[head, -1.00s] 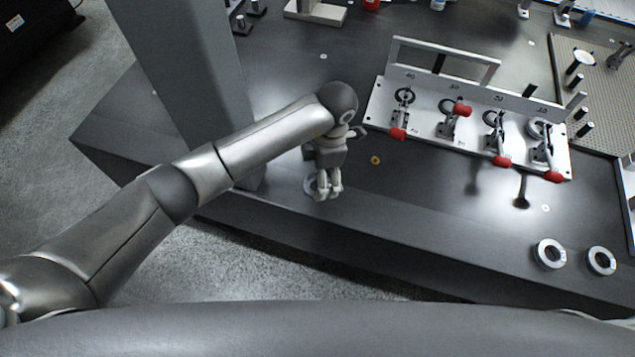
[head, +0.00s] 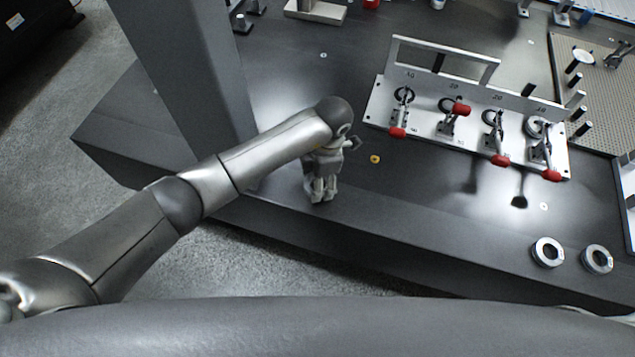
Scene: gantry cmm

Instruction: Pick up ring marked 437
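My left gripper (head: 323,198) points down at the table's front edge, in the middle of the view. A pale ring showed beside its fingers a second ago. The gripper now covers that spot, and I cannot tell whether the ring is between the fingers. The fingers look close together, but their gap is too small to judge. Two more metal rings, a left one (head: 537,261) and a right one (head: 587,268), lie flat near the front edge at the right. No marking 437 is readable on any ring. My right gripper is out of view.
A white fixture plate (head: 378,112) with several red-handled clamps stands right of the gripper. A small yellow ring-like piece (head: 375,159) lies between them. A thick grey column (head: 185,70) rises at the left. A perforated plate (head: 600,95) is at the far right.

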